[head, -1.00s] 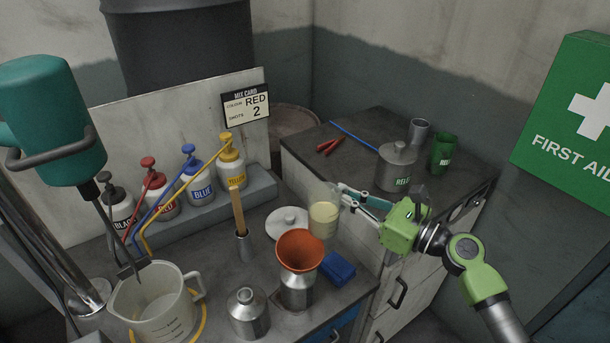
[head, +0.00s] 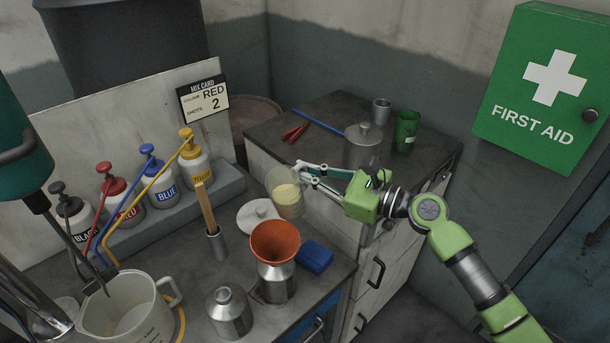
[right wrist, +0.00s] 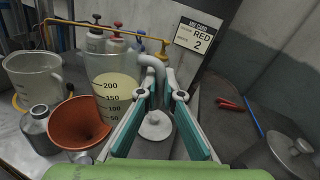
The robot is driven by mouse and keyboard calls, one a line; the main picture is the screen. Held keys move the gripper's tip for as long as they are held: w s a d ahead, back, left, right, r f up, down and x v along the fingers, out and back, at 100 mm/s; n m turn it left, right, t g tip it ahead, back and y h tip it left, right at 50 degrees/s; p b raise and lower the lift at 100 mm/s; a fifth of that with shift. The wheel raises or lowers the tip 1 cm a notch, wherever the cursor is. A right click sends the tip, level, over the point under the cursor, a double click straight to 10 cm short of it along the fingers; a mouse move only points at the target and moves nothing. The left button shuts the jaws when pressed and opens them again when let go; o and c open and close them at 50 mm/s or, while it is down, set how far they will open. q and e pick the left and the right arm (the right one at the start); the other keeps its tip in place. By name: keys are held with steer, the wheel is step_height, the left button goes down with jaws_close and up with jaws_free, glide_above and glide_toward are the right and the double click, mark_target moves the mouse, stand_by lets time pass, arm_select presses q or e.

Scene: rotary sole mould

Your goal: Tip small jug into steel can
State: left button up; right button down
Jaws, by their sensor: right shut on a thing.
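The small jug (head: 289,203) is clear and graduated, with cream liquid inside. My right gripper (head: 298,170) is shut on its handle and holds it behind the funnel, leaning slightly left in the head view. In the right wrist view the jug (right wrist: 112,95) stands left of my fingers (right wrist: 160,100), its liquid inside. The steel can (head: 275,287) stands at the bench front with an orange funnel (head: 275,238) in its mouth; the funnel (right wrist: 78,122) also shows in the right wrist view. My left gripper is not in view.
A steel bottle (head: 229,314) stands left of the can, and a blue block (head: 316,256) lies to its right. A white lid (head: 258,216) and a stick in a steel holder (head: 216,243) are nearby. A large jug (head: 128,308) and pump bottles (head: 161,183) are at left.

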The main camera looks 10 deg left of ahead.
mark_target(294, 170)
steer(key=shift+w+d+r+n, duration=0.1)
steer(key=shift+r+n, duration=0.05)
steer(key=shift+n, duration=0.15)
steer(key=shift+w+r+n+b, duration=0.1)
steer(key=shift+n+b, duration=0.3)
steer(key=shift+b, duration=0.05)
steer(key=shift+r+n, duration=0.2)
steer(key=shift+n, duration=0.2)
steer(key=shift+r+n+h+b, duration=0.45)
steer(key=shift+r+n+h, duration=0.1)
steer(key=shift+n, duration=0.35)
steer(key=shift+s+a+r+n+t+h+b, duration=0.2)
steer(key=shift+s+r+n+b, duration=0.1)
steer(key=shift+n, duration=0.4)
steer(key=shift+s+a+r+n+t+h+b, duration=0.15)
steer(key=shift+s+n+b, duration=0.15)
steer(key=shift+n, duration=0.4)
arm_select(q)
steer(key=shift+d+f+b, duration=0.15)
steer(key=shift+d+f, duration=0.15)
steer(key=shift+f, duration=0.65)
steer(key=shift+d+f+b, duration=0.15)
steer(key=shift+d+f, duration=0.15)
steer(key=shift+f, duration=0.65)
arm_select(e)
steer(key=shift+s+a+n, duration=0.15)
steer(key=shift+s+n, duration=0.1)
steer(key=shift+n, duration=0.25)
